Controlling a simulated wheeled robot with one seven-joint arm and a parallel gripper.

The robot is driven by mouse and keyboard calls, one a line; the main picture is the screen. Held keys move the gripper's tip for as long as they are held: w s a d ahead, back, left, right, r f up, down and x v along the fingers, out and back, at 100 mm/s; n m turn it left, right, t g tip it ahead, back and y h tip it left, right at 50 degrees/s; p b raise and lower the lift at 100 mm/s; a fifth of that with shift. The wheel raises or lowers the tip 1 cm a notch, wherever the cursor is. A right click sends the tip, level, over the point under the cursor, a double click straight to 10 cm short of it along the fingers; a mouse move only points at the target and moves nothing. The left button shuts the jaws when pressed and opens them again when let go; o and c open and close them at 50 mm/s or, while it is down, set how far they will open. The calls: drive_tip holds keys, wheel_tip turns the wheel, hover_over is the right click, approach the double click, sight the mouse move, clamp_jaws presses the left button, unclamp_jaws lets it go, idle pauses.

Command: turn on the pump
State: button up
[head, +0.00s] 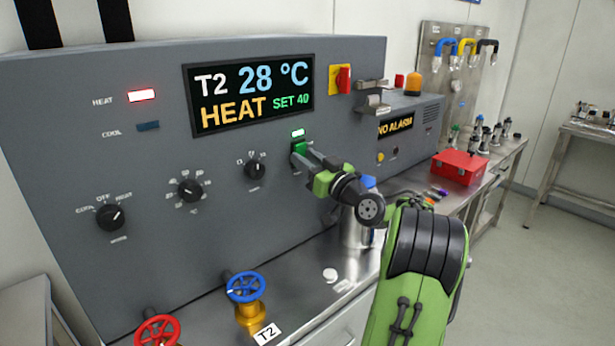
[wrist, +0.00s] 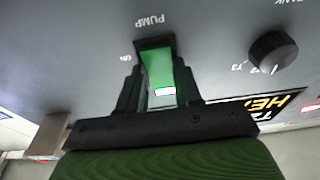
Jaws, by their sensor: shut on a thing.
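The pump switch (head: 299,148) is a green rocker on the grey control panel (head: 130,200), under a small lit green lamp (head: 298,133). In the wrist view the switch (wrist: 157,65) sits beside the label PUMP, and the lit lamp (wrist: 165,92) shows pale with a green edge. My gripper (head: 303,156) is at the switch, and its fingers partly cover it in the head view. In the wrist view my gripper (wrist: 160,82) has one dark finger on each side of the green rocker and is shut on it.
The display (head: 250,92) reads T2 28 °C, HEAT, SET 40. Several black knobs (head: 190,191) lie left of the switch. A blue valve wheel (head: 245,287) and a red one (head: 157,331) stand below. A metal vessel (head: 358,232) and a red box (head: 459,167) are to the right.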

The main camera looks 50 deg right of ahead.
drive_tip(key=shift+f+t+b, duration=0.3)
drive_tip(key=shift+b, duration=0.4)
drive_tip(key=shift+r, duration=0.2)
drive_tip(key=o, duration=1.1)
drive_tip(key=shift+c, duration=0.2)
drive_tip(key=b+v, duration=0.5)
drive_tip(key=v, duration=1)
drive_tip(key=shift+s+f, duration=0.3)
drive_tip(key=shift+s, duration=0.05)
